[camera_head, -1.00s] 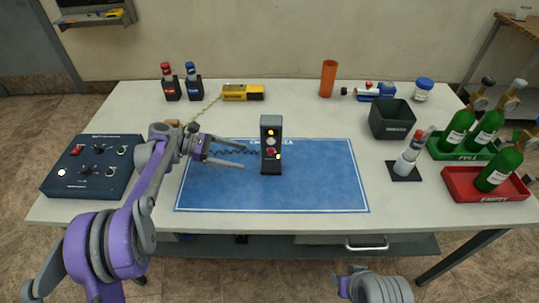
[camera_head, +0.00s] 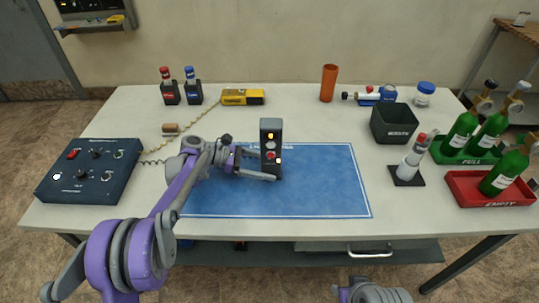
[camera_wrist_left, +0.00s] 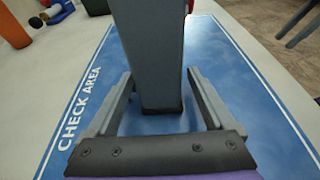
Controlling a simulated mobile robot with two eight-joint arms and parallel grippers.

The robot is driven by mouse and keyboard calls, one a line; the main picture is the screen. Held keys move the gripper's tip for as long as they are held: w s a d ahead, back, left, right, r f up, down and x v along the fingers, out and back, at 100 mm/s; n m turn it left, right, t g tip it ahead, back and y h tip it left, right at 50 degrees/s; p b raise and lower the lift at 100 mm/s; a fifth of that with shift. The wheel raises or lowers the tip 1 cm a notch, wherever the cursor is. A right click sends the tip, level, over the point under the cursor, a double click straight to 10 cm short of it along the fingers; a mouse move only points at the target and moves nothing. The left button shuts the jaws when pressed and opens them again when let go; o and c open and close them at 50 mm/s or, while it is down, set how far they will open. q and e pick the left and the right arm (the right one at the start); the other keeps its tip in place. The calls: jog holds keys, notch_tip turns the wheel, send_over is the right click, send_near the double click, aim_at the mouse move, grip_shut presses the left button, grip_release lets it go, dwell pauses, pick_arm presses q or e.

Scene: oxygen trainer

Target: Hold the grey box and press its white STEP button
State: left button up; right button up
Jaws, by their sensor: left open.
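The grey box (camera_head: 271,148) stands upright on the blue check-area mat (camera_head: 320,195). Its front carries a lit yellow lamp, a white button (camera_head: 270,145), a red button (camera_head: 270,155) and another small lit spot. My left gripper (camera_head: 262,163) is open around the box's lower part, coming from the left. In the left wrist view the grey box (camera_wrist_left: 152,45) stands between the two open fingers (camera_wrist_left: 160,98), with gaps visible beside it. My right gripper is not in view; only part of my right arm shows at the bottom edge.
A dark blue control panel (camera_head: 88,172) sits at the left, with a coiled cord running from it. A dark grey bin (camera_head: 393,125), a white bottle on a black base (camera_head: 408,170), and green and red trays (camera_head: 490,188) stand at the right. The mat's right half is clear.

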pick_arm(q)
jog(key=shift+d, duration=0.2)
jog(key=c, duration=1)
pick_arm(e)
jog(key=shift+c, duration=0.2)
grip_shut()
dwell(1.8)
